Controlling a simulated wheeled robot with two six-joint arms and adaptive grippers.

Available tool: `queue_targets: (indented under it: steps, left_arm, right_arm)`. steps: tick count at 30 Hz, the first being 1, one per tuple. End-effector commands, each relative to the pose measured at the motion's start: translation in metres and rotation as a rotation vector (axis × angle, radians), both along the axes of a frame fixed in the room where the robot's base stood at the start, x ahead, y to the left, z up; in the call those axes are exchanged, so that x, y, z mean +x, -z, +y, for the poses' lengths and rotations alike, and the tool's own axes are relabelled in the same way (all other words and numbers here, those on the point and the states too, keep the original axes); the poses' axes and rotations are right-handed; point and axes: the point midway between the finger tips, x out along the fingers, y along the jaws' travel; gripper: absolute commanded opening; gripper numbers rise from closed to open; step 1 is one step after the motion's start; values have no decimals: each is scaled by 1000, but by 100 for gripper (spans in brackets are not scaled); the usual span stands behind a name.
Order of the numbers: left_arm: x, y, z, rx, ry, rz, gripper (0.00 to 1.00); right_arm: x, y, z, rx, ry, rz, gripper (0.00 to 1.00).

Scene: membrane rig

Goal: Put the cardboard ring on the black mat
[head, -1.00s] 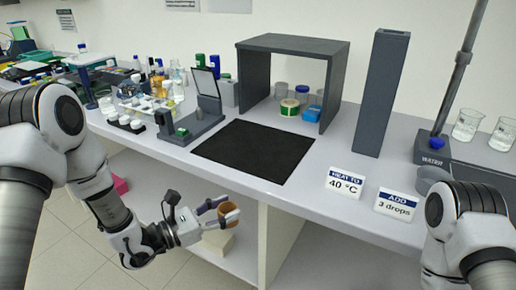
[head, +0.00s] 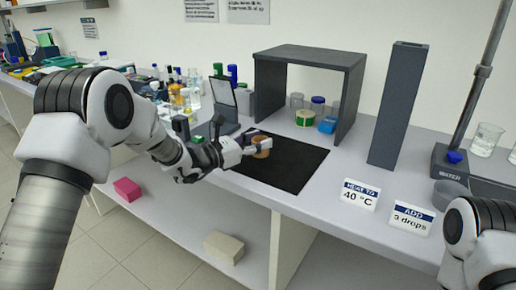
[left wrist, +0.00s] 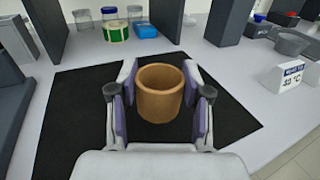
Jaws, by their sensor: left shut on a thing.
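The cardboard ring (left wrist: 161,95), a short tan tube with an open top, is between the fingers of my left gripper (head: 259,146). The gripper is shut on it, one finger at each side in the left wrist view. The ring stands upright over the black mat (head: 294,175), toward its left part in the head view, where the fingers partly cover it. I cannot tell whether its bottom touches the mat. The mat is flat and otherwise bare. My right gripper is out of view; only part of its arm shows at the lower right.
A dark grey open stand (head: 311,57) with jars, a green-and-yellow roll (head: 304,118) and a blue box (head: 327,125) is behind the mat. A tall grey column (head: 398,105) and a sign (head: 359,195) stand to the right. Bottles and a hinged device crowd the left.

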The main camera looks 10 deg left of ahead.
Motion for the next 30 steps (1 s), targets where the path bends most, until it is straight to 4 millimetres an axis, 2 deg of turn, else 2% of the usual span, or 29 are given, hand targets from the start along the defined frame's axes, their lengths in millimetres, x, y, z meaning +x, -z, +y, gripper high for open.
queue_targets:
  steps: [2, 6, 8, 18, 19, 20, 21, 30]
  left_arm:
    - [9, 1, 2, 0, 0, -1, 34]
    - [7, 29, 1, -2, 0, 4, 34]
    - [6, 35, 1, 1, 0, 2, 34]
    - [6, 41, 1, 1, 1, -1, 34]
    - [6, 39, 1, 1, 1, -1, 59]
    - [6, 39, 1, 1, 1, -1, 69]
    - [6, 39, 1, 0, 1, 0, 73]
    - [6, 36, 1, 0, 1, 0, 73]
  right_arm:
    - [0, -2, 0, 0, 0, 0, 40]
    - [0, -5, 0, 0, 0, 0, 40]
    - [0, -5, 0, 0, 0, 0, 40]
    - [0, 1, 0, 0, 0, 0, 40]
    - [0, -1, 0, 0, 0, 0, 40]
    - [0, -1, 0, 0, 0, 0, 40]
    - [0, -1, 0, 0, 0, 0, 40]
    - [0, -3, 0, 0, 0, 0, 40]
